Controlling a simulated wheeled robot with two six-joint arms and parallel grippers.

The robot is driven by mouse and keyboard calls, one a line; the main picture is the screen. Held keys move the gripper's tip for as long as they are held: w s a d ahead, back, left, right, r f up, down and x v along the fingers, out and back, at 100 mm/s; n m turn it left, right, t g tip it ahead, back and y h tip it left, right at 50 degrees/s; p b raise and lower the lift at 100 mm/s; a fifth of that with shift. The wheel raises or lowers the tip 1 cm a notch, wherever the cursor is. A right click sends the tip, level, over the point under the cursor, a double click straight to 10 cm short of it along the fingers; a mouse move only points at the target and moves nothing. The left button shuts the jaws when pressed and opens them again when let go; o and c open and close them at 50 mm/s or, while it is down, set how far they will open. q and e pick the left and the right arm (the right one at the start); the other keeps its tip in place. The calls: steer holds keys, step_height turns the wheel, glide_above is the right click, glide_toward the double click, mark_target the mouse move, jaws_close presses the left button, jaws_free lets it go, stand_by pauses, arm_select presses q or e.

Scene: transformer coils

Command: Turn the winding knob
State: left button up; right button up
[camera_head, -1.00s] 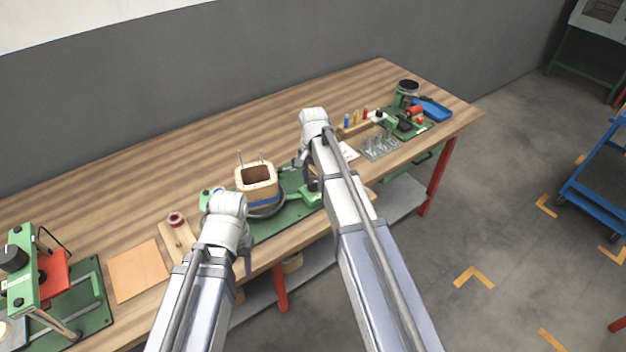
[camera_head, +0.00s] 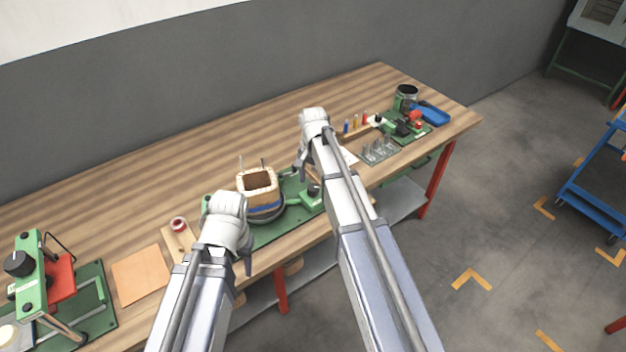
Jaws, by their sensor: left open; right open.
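A winding fixture with a green base (camera_head: 272,232) stands at the table's front edge. It carries a square wooden coil former (camera_head: 258,181) with a blue band and thin upright pegs. A dark knob (camera_head: 313,191) sits on the fixture's green right part. My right gripper (camera_head: 301,172) is open and empty, above and slightly left of this knob, apart from it as far as I can see; the arm partly hides its fingers. My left gripper (camera_head: 248,266) is open, pointing down in front of the fixture's left part. Its wrist hides some of the base.
A green device with a black knob (camera_head: 18,263) stands at the far left, beside a tan sheet (camera_head: 141,273) and a red-and-white spool (camera_head: 178,225). A blue tray (camera_head: 432,114) and small tools lie at the right end. The table's back strip is clear.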

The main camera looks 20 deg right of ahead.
mark_target(313, 187)
step_height(313, 187, up, 5)
steer(key=p, duration=0.4)
steer(key=shift+r, duration=0.15)
steer(key=s+a+n, duration=0.6)
steer(key=s, duration=0.6)
steer(key=s+a+n+h, duration=0.1)
steer(key=s+a+n, duration=0.6)
steer(key=s, duration=0.4)
steer(key=shift+s+a, duration=0.25)
steer(key=shift+s, duration=0.15)
